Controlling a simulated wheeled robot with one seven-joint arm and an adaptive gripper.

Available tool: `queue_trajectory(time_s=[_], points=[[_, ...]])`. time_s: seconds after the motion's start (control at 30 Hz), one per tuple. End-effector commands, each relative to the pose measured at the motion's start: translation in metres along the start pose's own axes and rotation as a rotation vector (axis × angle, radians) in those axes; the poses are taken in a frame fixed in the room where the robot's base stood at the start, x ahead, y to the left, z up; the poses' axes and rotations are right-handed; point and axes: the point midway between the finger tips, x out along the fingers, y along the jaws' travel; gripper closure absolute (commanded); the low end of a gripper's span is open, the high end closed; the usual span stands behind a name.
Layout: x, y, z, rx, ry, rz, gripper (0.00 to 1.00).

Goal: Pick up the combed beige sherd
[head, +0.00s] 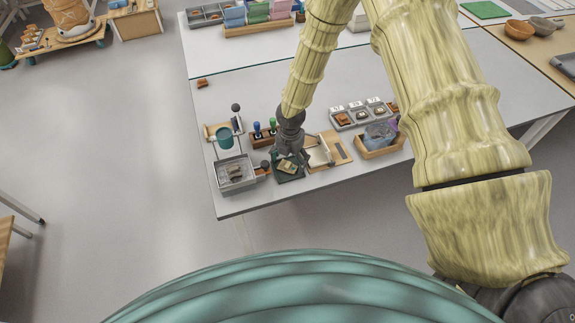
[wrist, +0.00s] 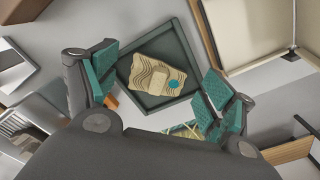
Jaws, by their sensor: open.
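The combed beige sherd (wrist: 150,72) lies in a dark green square tray (wrist: 178,40). It has wavy dark lines, a plain lighter patch and a teal dot. In the head view the sherd (head: 286,167) shows small on the dark tray (head: 290,178) near the table's front edge. My gripper (wrist: 158,88) is open, with a teal-padded finger on either side of the sherd in the wrist view. In the head view my gripper (head: 290,158) points down over the tray. I cannot tell the height left between fingertips and sherd.
A grey bin (head: 236,174) with sherds stands left of the tray. A cream board in a wooden frame (head: 320,155) stands close on the right. Stamps or tools with blue and green handles (head: 258,131) stand behind. A wooden box (head: 379,148) is farther right.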

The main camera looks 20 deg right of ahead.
Motion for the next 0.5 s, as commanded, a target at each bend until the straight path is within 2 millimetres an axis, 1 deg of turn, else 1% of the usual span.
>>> queue_trajectory(time_s=[0.1, 0.33, 0.37, 0.5], points=[[0.0037, 0.0001, 0.0002, 0.000, -0.001, 0.000, 0.17], [0.0046, 0.0002, 0.0003, 0.000, -0.001, 0.000, 0.17], [0.0046, 0.0002, 0.0003, 0.000, -0.001, 0.000, 0.21], [0.0045, 0.0002, 0.0002, 0.000, -0.001, 0.000, 0.46]])
